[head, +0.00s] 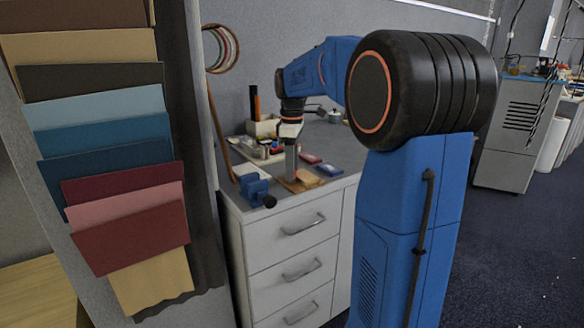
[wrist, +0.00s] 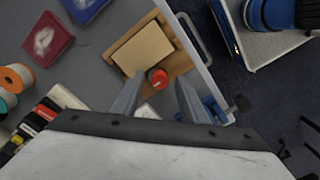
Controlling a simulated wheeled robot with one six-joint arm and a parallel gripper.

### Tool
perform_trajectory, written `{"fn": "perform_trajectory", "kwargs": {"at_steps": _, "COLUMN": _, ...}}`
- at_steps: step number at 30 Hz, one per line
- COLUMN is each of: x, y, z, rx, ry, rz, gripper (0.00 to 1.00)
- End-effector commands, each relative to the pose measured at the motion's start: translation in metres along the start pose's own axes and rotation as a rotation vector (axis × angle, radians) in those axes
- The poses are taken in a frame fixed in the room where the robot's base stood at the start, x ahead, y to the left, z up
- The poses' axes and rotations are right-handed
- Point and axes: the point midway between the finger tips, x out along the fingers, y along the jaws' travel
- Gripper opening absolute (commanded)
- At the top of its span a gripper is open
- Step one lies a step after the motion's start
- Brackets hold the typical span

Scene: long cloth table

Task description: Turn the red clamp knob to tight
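The red knob (wrist: 157,77) is a small round cap in the wrist view, at the edge of a paler block on a wooden board (wrist: 125,58). The board also shows on the cabinet top in the head view (head: 304,181). My gripper (wrist: 159,84) is open, with one finger on each side of the knob in the picture. I cannot tell whether the fingers touch it. In the head view my gripper (head: 291,172) points down over the board and largely hides the knob.
A blue vise (head: 254,187) stands at the cabinet's front left corner. A red pad (head: 309,158) and a blue pad (head: 329,169) lie right of the board. Spools (wrist: 17,77) and small items lie behind. The cabinet's front edge is close to the board.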

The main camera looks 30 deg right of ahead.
Motion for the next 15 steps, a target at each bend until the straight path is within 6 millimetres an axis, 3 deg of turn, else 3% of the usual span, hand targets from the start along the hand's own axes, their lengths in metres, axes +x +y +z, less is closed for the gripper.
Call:
{"fn": "perform_trajectory", "kwargs": {"at_steps": 2, "x": -0.0001, "y": 0.0001, "z": 0.0000, "rx": 0.000, "ry": 0.000, "rz": 0.000, "gripper": 0.40}}
{"fn": "perform_trajectory", "kwargs": {"at_steps": 7, "x": -0.0003, "y": 0.0001, "z": 0.0000, "rx": 0.000, "ry": 0.000, "rz": 0.000, "gripper": 0.00}}
{"fn": "perform_trajectory", "kwargs": {"at_steps": 15, "x": -0.0005, "y": 0.0002, "z": 0.0000, "rx": 0.016, "ry": 0.000, "rz": 0.001, "gripper": 0.00}}
